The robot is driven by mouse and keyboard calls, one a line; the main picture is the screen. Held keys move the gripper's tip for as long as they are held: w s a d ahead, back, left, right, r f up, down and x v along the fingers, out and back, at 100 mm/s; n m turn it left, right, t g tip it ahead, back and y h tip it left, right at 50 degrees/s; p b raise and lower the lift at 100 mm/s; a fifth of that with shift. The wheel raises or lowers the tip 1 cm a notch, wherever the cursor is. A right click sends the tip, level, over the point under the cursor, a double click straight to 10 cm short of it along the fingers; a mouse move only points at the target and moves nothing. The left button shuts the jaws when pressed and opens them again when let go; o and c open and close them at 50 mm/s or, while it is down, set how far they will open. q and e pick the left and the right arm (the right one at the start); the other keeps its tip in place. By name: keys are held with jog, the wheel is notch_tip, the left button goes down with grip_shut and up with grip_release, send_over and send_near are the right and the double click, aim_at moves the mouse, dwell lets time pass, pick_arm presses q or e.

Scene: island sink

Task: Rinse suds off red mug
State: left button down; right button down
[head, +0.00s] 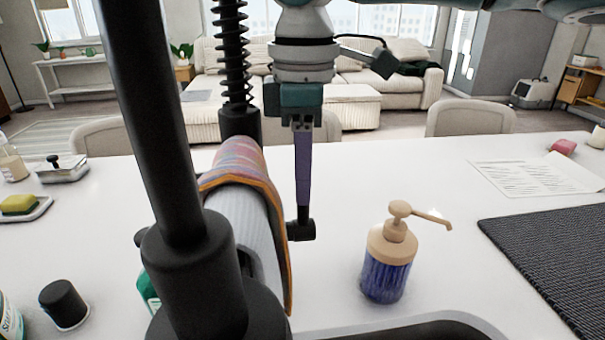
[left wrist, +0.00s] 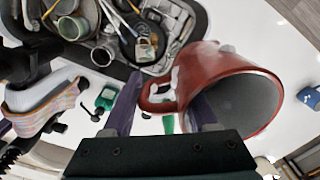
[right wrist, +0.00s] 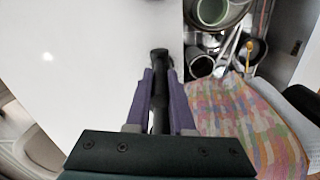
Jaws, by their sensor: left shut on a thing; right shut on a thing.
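The red mug (left wrist: 215,75) shows in the left wrist view, tilted with its open mouth toward the lower right. White suds cling to its outside near the handle. My left gripper (left wrist: 160,105) is shut on the mug at its handle and is not seen in the head view. The black faucet (head: 190,270) stands large in the head view. My right gripper (head: 303,205) is shut on the black faucet lever (head: 300,231); the lever (right wrist: 159,62) also shows between its fingers in the right wrist view. No running water is visible.
The sink (left wrist: 185,55) holds several dishes and utensils. A striped cloth (head: 240,165) hangs beside the faucet. A blue soap pump (head: 386,270) stands right of the faucet, near a dark mat (head: 560,250). A sponge (head: 18,204) lies at left. The counter behind is mostly clear.

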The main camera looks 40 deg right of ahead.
dwell(0.8)
pick_arm(q)
notch_tip(320, 180, up, 5)
jog(key=p, duration=0.4)
jog(key=shift+f+p, duration=0.15)
jog(key=shift+p, duration=0.2)
pick_arm(e)
jog(key=shift+s+a+r+t+h, duration=0.25)
jog(key=shift+s+r+t+h, duration=0.1)
jog(key=shift+s+t, duration=0.15)
pick_arm(q)
jog(key=shift+r+p, duration=0.45)
jog(key=shift+r, duration=0.05)
pick_arm(e)
jog(key=shift+s+a+f+t, duration=0.15)
jog(key=shift+f+t, duration=0.1)
jog(key=shift+t, duration=0.05)
pick_arm(q)
jog(key=shift+f, duration=0.1)
pick_arm(e)
jog(key=shift+f, duration=0.1)
jog(key=c, duration=0.8)
grip_release()
